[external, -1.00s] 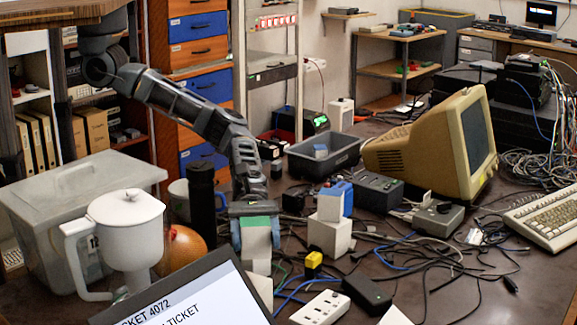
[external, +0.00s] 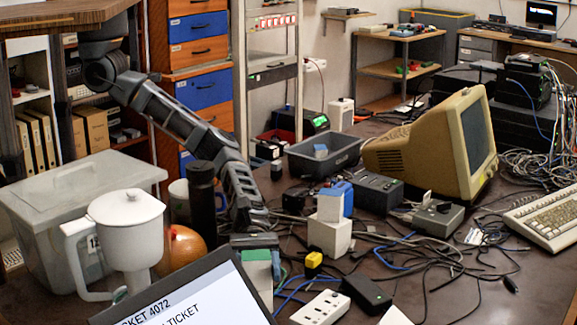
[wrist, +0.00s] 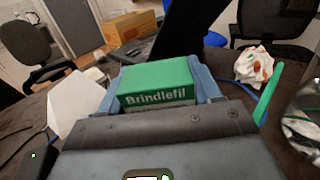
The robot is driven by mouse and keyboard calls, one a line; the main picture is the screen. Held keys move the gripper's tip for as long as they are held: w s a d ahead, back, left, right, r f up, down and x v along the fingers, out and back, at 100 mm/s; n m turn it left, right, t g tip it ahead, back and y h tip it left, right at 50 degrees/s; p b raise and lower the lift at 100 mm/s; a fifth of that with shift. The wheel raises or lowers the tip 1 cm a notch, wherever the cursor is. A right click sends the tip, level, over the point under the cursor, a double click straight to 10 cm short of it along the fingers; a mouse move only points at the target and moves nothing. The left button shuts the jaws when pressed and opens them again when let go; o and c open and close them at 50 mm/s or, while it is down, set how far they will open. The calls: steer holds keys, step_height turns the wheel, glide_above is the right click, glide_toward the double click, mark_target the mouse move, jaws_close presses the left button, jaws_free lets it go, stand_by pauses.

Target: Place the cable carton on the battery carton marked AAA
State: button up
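A carton (external: 257,256) with a green top and pale sides is at my gripper (external: 255,242), low over the front of the table. In the wrist view its green face (wrist: 158,88) reads "Brindlefil", and the blue fingers of my gripper (wrist: 162,95) sit against both its sides. It appears held. Its lower part is hidden behind the laptop screen, so I cannot tell whether it touches anything below. I cannot read "AAA" or a cable label on any carton. A white box (external: 329,238) stands to the right, with a smaller white and blue box (external: 330,206) on it.
A laptop screen (external: 190,298) blocks the near view. A white jug (external: 128,232), an orange ball-like thing (external: 187,248) and a dark bottle (external: 202,200) stand left. A yellow block (external: 313,263), a power strip (external: 320,308) and loose cables lie right.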

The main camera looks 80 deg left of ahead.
steer(key=o, duration=0.5)
steer(key=shift+c, duration=0.2)
steer(key=shift+r, duration=0.2)
steer(key=a+p, duration=0.1)
steer(key=a, duration=1.1)
